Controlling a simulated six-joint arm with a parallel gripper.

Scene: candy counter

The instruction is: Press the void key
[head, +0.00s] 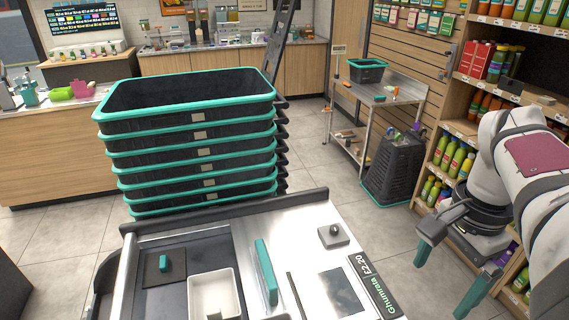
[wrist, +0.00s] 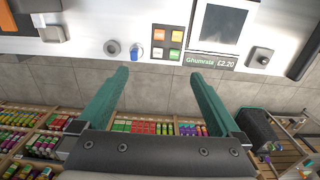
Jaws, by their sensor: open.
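In the wrist view a small keypad (wrist: 169,44) with orange and pale keys is set in the silver counter panel. Its labels are too small to read, so I cannot tell which key is void. The keypad does not show in the head view. My gripper (wrist: 160,74) is open and empty, with its two teal fingers apart and pointing toward the panel's edge near the keypad. In the head view my gripper (head: 447,280) hangs at the right, off the counter's side. A screen (wrist: 220,25) beside the keypad has a label reading Ghumrata £2.20 (wrist: 211,61).
A round button (wrist: 112,47) and a blue knob (wrist: 136,52) sit beside the keypad. A dark knob on a square base (head: 333,236), a teal upright bar (head: 265,272) and a white tray (head: 213,272) are on the counter. Stacked baskets (head: 190,139) stand behind; shelves (head: 455,128) are at right.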

